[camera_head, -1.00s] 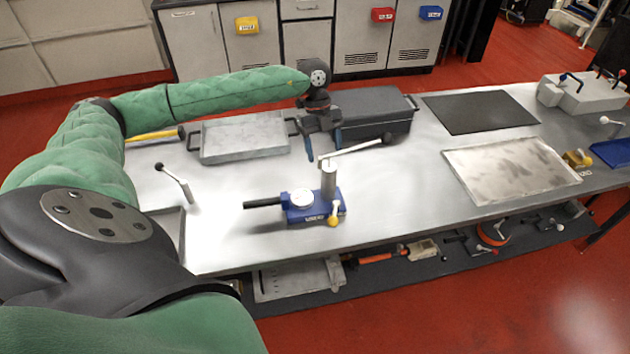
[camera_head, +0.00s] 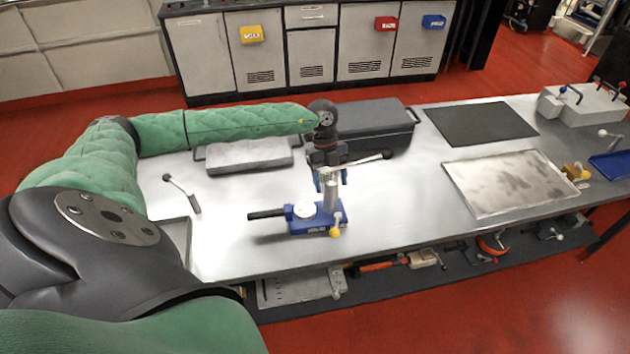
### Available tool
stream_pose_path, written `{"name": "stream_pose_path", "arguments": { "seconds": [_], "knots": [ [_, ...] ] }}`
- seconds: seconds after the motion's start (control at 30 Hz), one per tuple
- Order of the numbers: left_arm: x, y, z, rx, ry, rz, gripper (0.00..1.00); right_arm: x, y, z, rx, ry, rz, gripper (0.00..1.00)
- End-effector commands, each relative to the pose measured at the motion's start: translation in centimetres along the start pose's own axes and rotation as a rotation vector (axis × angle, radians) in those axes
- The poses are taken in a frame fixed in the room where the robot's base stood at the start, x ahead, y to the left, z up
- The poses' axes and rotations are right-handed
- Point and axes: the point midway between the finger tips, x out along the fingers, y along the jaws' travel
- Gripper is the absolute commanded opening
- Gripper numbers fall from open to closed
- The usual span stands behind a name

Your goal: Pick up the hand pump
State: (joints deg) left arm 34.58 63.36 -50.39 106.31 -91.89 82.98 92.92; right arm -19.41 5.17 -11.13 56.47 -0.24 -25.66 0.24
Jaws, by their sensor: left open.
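The hand pump (camera_head: 316,221) stands on the steel workbench near its front edge. It has a blue base, a round white gauge, a grey upright cylinder, a black hose or grip to the left and a long lever with a dark knob pointing right. My left gripper (camera_head: 331,180) points down over the pump's cylinder, with its fingers apart at the cylinder's top. I cannot tell whether the fingers touch it. The gripper hides part of the lever's near end. My right gripper is not in view.
A grey metal tray (camera_head: 250,163) and a dark lidded box (camera_head: 372,130) lie behind the pump. A black mat (camera_head: 480,123) and a worn metal plate (camera_head: 512,183) lie to the right. A small lever (camera_head: 182,192) stands at left.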

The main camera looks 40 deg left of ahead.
Motion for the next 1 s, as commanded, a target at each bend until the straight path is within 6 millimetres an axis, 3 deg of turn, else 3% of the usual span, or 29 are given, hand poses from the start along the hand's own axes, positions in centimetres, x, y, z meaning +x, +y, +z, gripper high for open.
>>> {"name": "stream_pose_path", "arguments": {
  "seconds": [0.13, 0.17, 0.47, 1.0],
  "knots": [
    [0.04, -0.01, 0.01, 0.000, 0.000, 0.000, 0.65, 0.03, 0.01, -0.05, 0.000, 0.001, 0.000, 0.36],
    [0.04, 0.00, 0.00, 0.000, 0.000, 0.000, 0.61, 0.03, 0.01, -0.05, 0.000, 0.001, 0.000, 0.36],
    [0.02, 0.00, -0.01, 0.000, 0.000, 0.000, 0.02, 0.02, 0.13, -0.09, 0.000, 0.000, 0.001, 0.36],
    [-0.59, -0.09, -0.18, 0.001, -0.001, -0.002, 0.00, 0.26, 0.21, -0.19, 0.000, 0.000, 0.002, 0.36]
  ]
}}
